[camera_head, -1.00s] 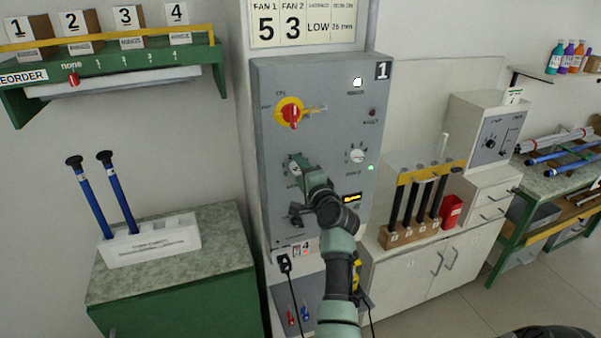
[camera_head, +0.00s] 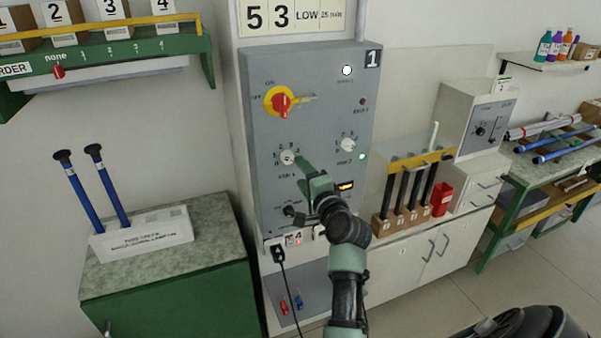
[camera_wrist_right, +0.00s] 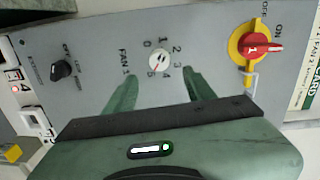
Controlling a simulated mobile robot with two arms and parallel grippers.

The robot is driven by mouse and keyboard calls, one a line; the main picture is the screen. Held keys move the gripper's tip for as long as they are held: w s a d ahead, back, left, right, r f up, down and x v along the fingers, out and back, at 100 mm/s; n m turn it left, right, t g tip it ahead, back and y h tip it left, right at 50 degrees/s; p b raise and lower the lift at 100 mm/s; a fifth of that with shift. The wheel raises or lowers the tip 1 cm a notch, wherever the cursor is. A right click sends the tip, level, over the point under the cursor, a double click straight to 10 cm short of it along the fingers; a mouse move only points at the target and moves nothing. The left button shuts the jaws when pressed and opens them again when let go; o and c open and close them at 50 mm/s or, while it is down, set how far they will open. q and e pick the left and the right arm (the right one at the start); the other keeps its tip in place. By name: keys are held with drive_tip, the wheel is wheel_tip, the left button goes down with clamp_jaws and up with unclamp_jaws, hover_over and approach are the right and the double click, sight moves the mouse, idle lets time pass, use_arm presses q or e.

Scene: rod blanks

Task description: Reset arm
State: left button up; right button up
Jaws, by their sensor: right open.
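My right gripper (camera_head: 306,182) is in front of the grey control panel (camera_head: 315,75). In the right wrist view its two green fingers (camera_wrist_right: 162,78) are apart with nothing between them. The white FAN 1 knob (camera_head: 287,158) is uncovered, just up and left of the fingers. In the right wrist view this knob (camera_wrist_right: 158,62) sits beyond the gap between the fingertips; its small mark seems to point near 5. The white FAN 2 knob (camera_head: 348,145) is to the right. My left gripper is not in view.
A red and yellow main switch (camera_head: 281,101) is above, and a black knob (camera_head: 288,211) below left. A rack of dark rods (camera_head: 400,225) stands right of the panel. Two blue rods (camera_head: 85,190) stand in a white holder (camera_head: 140,240) on the left cabinet.

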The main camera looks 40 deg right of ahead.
idle(0.3)
drive_tip(key=w+a+f+n+g+y+b, duration=0.1)
drive_tip(key=a+f+n+b, duration=0.15)
drive_tip(key=f, duration=0.65)
drive_tip(key=w+a+f+n+g+y+b, duration=0.1)
drive_tip(key=a+f+g, duration=0.15)
drive_tip(key=f, duration=0.65)
drive_tip(key=s+a+f+n+g+y+b, duration=0.1)
drive_tip(key=s+a+f+n+g+b, duration=0.2)
drive_tip(key=f, duration=0.8)
drive_tip(key=s+a+f+n, duration=0.35)
drive_tip(key=s+f, duration=0.25)
drive_tip(key=f, duration=0.6)
drive_tip(key=s+a+f+n+g+y+b, duration=0.15)
drive_tip(key=s+a+f, duration=0.25)
drive_tip(key=f, duration=0.7)
drive_tip(key=s+a+f+n+g+b, duration=0.3)
drive_tip(key=s+f+n+g+b, duration=0.15)
drive_tip(key=s+f, duration=1.35)
drive_tip(key=s+f+n+g+b, duration=0.1)
drive_tip(key=s+f+n, duration=0.2)
drive_tip(key=s, duration=0.9)
drive_tip(key=s+f+n+g+b, duration=0.1)
drive_tip(key=s+f, duration=0.5)
drive_tip(key=s, duration=0.6)
drive_tip(key=shift+s+d+n+g, duration=0.2)
drive_tip(key=shift+d+n+g, duration=0.15)
drive_tip(key=shift+n+g, duration=0.65)
drive_tip(key=shift+t+h, duration=0.25)
